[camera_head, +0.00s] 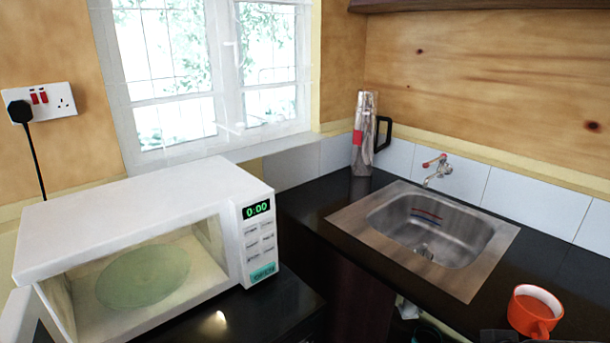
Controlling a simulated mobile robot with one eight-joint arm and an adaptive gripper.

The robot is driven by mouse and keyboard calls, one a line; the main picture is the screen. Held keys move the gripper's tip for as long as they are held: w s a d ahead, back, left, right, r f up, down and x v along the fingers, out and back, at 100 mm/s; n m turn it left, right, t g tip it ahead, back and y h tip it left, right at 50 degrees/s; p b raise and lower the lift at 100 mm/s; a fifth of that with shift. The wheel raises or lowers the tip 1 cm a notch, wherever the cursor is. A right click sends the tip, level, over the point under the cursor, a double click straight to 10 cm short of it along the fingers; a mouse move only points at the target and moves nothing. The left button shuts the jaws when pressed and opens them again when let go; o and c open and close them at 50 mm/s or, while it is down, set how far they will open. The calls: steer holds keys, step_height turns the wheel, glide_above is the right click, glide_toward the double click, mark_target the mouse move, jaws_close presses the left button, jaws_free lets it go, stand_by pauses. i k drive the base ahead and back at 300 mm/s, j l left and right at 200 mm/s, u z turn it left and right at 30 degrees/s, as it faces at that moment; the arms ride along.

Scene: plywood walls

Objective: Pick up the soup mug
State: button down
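The soup mug, an orange-red mug (535,312), stands upright on the black worktop at the lower right, in front of the sink. Its handle points toward the camera, and a reddish-brown content or inner surface shows inside the rim. My gripper cannot be made out in this view. A thin dark sliver shows at the bottom edge just left of and below the mug; I cannot tell what it is.
A white microwave (135,195) with a green plate (145,277) inside stands at the left; its door seems swung open. A steel sink (480,268) with a tap (437,172) is set in the worktop (315,205). A silver flask (362,140) stands in the back corner.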

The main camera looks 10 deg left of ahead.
mark_target(532, 311)
steer(key=u, duration=1.9)
steer(key=z, duration=2.75)
steer(key=k+l+u, duration=0.1)
steer(key=k, duration=0.45)
